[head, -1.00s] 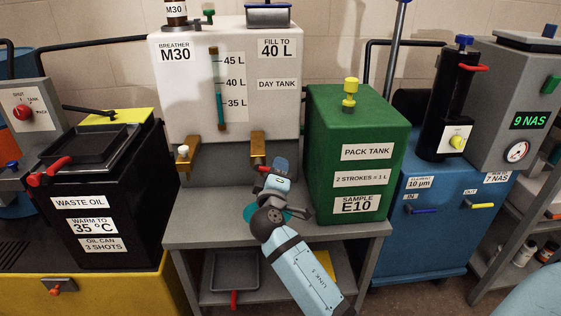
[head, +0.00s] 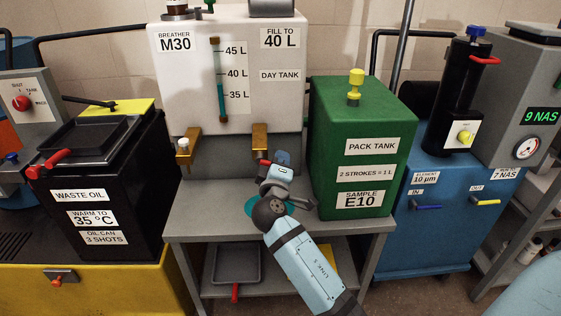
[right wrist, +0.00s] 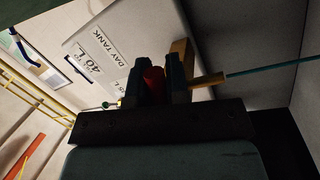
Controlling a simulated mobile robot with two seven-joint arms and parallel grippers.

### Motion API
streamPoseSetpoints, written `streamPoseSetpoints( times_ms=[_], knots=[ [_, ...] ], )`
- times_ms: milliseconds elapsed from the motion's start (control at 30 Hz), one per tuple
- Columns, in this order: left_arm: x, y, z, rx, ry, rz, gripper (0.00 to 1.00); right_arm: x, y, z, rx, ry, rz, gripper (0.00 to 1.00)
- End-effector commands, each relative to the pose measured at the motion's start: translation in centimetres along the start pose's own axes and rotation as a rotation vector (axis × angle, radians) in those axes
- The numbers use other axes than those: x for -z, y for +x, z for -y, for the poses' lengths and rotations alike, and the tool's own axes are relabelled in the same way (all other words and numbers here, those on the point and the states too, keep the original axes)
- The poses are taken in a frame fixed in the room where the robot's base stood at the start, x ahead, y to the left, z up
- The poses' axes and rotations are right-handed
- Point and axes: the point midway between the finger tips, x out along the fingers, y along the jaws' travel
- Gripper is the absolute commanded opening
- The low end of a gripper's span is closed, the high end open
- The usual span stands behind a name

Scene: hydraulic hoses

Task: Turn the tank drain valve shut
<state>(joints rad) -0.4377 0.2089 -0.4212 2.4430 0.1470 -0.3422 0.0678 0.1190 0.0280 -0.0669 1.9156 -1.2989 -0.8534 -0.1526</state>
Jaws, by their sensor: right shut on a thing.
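The day tank (head: 283,100) is a white box above a grey base, with two brass fittings low on its front. The tank drain valve is the right-hand brass fitting (head: 260,138); its red handle (head: 264,161) shows just below it. My right gripper (head: 271,165) is at that handle, and its wrist hides part of the valve. In the right wrist view the red handle (right wrist: 154,82) sits between the two dark fingers, which are shut on it. A brass spout (right wrist: 206,80) shows beside the fingers. My left gripper is not in view.
The green pack tank (head: 360,120) stands close to the right of my gripper. A grey shelf (head: 205,222) lies under it, with a dark tray (head: 237,262) below. The waste oil bin (head: 95,205) is at left, the blue filter cart (head: 430,235) at right.

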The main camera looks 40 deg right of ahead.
Motion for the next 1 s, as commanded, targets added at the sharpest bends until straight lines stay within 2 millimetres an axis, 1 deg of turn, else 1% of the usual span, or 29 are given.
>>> streamPoseSetpoints(
  times_ms=[67, 167, 200, 300, 467, 733, 767, 800, 833, 867, 1000],
  knots=[
    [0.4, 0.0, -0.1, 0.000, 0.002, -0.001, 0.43, 0.0, 0.1, -0.2, -0.002, -0.013, -0.002, 0.00],
    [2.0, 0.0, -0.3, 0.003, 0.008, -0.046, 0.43, 0.2, 0.2, -1.0, -0.013, -0.085, -0.017, 0.00],
    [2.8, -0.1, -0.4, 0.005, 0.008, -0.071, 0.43, 0.3, 0.2, -1.3, -0.018, -0.126, -0.025, 0.00],
    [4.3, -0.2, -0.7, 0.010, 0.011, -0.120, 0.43, 0.4, 0.3, -1.8, -0.033, -0.228, -0.046, 0.00],
    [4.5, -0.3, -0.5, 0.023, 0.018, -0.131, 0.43, 0.5, 0.3, -1.8, -0.048, -0.317, -0.063, 0.00],
    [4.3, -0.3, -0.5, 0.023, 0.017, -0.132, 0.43, 0.5, 0.3, -1.7, -0.050, -0.322, -0.065, 0.00],
    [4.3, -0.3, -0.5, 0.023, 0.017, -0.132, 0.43, 0.5, 0.3, -1.7, -0.050, -0.322, -0.065, 0.20],
    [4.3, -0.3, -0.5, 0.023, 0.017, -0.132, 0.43, 0.5, 0.3, -1.7, -0.050, -0.322, -0.065, 0.29],
    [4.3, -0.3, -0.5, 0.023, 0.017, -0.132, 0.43, 0.4, 0.3, -1.7, -0.050, -0.321, -0.065, 0.36],
    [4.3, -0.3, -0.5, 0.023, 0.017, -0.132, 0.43, 0.4, 0.3, -1.7, -0.050, -0.321, -0.064, 0.41],
    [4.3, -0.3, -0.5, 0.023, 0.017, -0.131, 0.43, 0.4, 0.3, -1.7, -0.049, -0.320, -0.064, 0.41]
  ],
)
